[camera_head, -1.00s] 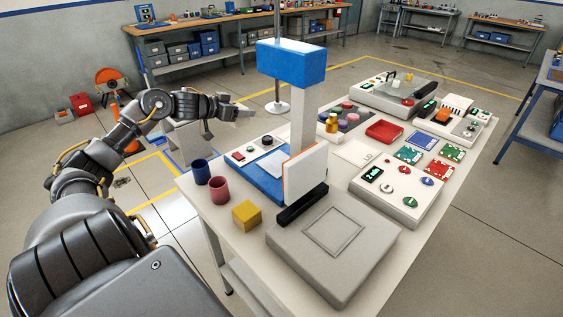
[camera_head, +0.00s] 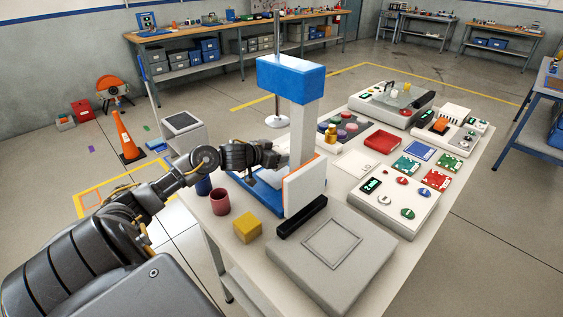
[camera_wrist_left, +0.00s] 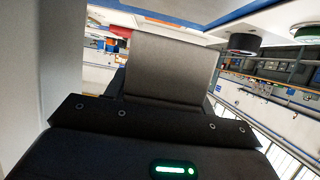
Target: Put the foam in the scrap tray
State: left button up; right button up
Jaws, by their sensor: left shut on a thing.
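My left gripper (camera_head: 283,160) reaches over the blue base of the test rig, beside its pale upright. In the left wrist view a dark grey block (camera_wrist_left: 165,65) stands at the front of the gripper, which is shut on it. I cannot tell for certain that this block is the foam; the upright hides its place in the head view. A red tray (camera_head: 383,143) lies on the bench to the right. A grey stand with a dark, framed top (camera_head: 182,123) is left of the bench. Which is the scrap tray I cannot tell. My right gripper is not in view.
The rig's blue head (camera_head: 291,78) and a white panel with an orange edge (camera_head: 303,187) stand close to my arm. A dark blue cup (camera_head: 203,186), a red cup (camera_head: 219,201) and a yellow block (camera_head: 247,227) are near the bench's left edge. An orange cone (camera_head: 127,138) stands on the floor.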

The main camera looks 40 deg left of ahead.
pick_arm(q)
jog(key=shift+w+d+f+p, duration=0.1)
jog(key=shift+d+f+p, duration=0.1)
jog(key=shift+f+p, duration=0.4)
jog(key=shift+w+d+f+p, duration=0.1)
jog(key=shift+d+f+p, duration=0.15)
jog(key=shift+f, duration=0.9)
jog(key=shift+s, duration=0.1)
jog(key=shift+f, duration=0.2)
jog(key=o, duration=1)
